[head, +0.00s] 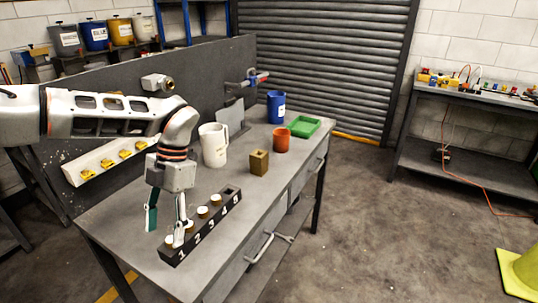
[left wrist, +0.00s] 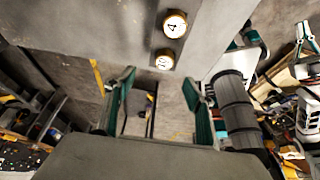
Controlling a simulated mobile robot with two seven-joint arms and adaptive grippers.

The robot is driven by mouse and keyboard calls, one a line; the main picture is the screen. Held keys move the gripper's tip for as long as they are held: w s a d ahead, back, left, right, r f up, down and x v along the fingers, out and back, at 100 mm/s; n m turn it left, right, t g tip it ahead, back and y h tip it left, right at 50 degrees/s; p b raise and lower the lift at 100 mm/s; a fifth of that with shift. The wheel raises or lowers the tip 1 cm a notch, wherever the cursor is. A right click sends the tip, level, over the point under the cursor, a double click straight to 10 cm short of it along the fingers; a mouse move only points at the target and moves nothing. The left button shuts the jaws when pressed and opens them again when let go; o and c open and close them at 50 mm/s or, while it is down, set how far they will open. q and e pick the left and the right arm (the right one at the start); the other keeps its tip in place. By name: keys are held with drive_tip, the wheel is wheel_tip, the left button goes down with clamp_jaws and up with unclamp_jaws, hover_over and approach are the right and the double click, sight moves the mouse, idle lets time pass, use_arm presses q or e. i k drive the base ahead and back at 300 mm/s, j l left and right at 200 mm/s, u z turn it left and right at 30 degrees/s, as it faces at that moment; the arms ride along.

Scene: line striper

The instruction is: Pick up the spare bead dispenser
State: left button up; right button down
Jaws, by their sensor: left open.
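My left gripper (head: 167,226) is open and points down over the near left end of the bench. One finger hangs left of a dark rack (head: 217,214) numbered along its side; the other is in front of or close to the rack's near end. The rack holds several white-topped pieces (head: 202,212); its far slot looks empty. In the left wrist view, nothing shows between the fingers (left wrist: 158,88), and two gold-rimmed round pieces (left wrist: 174,24) with marked white faces are above them. I cannot tell which thing is the spare bead dispenser.
On the bench (head: 125,215) stand a white jug (head: 214,146), a brass-coloured block (head: 259,162), an orange cup (head: 281,140), a blue can (head: 276,107) and a green tray (head: 305,127). A grey panel (head: 205,75) rises behind. The floor at right is largely clear.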

sight(258, 159)
drive_tip(key=i+l, duration=1.15)
drive_tip(key=i, duration=0.15)
